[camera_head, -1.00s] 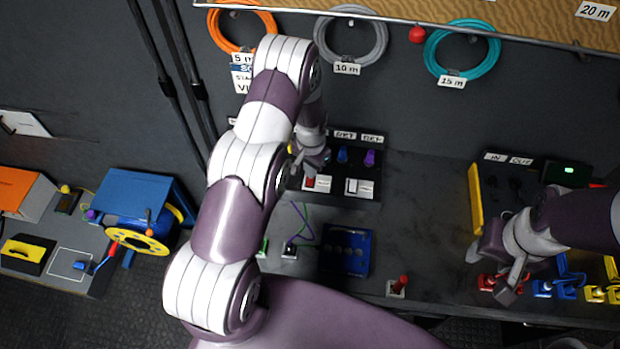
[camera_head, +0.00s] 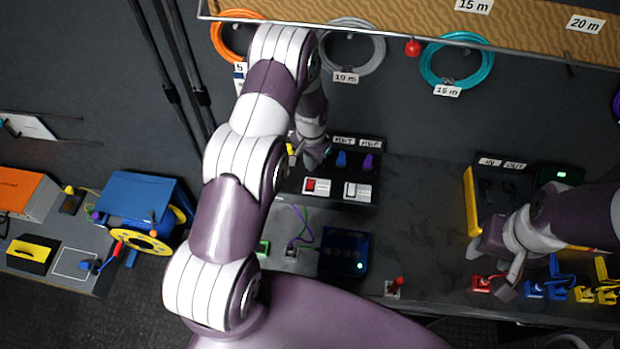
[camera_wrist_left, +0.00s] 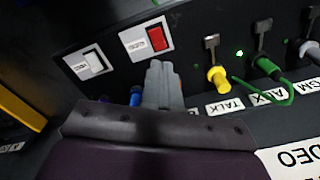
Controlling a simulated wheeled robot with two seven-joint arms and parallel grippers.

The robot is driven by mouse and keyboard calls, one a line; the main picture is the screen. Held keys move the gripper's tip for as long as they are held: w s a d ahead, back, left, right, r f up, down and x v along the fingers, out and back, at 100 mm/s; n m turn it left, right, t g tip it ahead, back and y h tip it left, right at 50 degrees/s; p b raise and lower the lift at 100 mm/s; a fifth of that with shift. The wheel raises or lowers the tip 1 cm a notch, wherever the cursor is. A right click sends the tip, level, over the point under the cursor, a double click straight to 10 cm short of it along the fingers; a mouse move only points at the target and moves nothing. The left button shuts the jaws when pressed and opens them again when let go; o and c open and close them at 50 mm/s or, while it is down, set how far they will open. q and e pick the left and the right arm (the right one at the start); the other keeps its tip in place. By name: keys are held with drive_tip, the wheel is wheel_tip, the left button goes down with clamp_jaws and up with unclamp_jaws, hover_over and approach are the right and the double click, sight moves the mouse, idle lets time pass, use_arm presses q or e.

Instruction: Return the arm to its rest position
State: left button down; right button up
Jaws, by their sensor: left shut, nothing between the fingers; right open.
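My left arm (camera_head: 237,165) reaches up across the middle of the head view. Its gripper (camera_head: 312,158) is by the left part of a black panel (camera_head: 330,200) with two rocker switches. In the left wrist view the left gripper's fingers (camera_wrist_left: 163,85) are shut and empty, just below the red rocker switch (camera_wrist_left: 157,38). The white rocker switch (camera_wrist_left: 91,62) is further left there. In the head view the red rocker (camera_head: 317,186) is uncovered. My right gripper (camera_head: 503,275) is open above the desk, close to a red connector (camera_head: 482,284); whether it touches it is unclear.
A dark blue box (camera_head: 345,253) with a lit green light sits on the desk. Yellow and green plugs (camera_wrist_left: 217,77) stand close to the left fingers. A yellow-edged panel (camera_head: 472,202) stands by the right arm. Cable coils (camera_head: 352,47) hang on the wall. Desk between the arms is mostly clear.

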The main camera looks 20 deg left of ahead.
use_arm(q)
drive_tip(key=shift+r, duration=0.25)
idle(0.3)
drive_tip(key=shift+s, duration=0.15)
drive_tip(key=s+d+r+n+b, duration=0.1)
drive_tip(key=s+r+b, duration=0.3)
drive_tip(key=s, duration=0.5)
drive_tip(key=s+d+r+n+t+b, duration=0.1)
drive_tip(key=s+d+r+b, duration=0.3)
drive_tip(key=s+r, duration=0.4)
drive_tip(key=shift+s+r+n+b, duration=0.4)
drive_tip(key=shift+s, duration=0.5)
drive_tip(key=shift+d, duration=0.1)
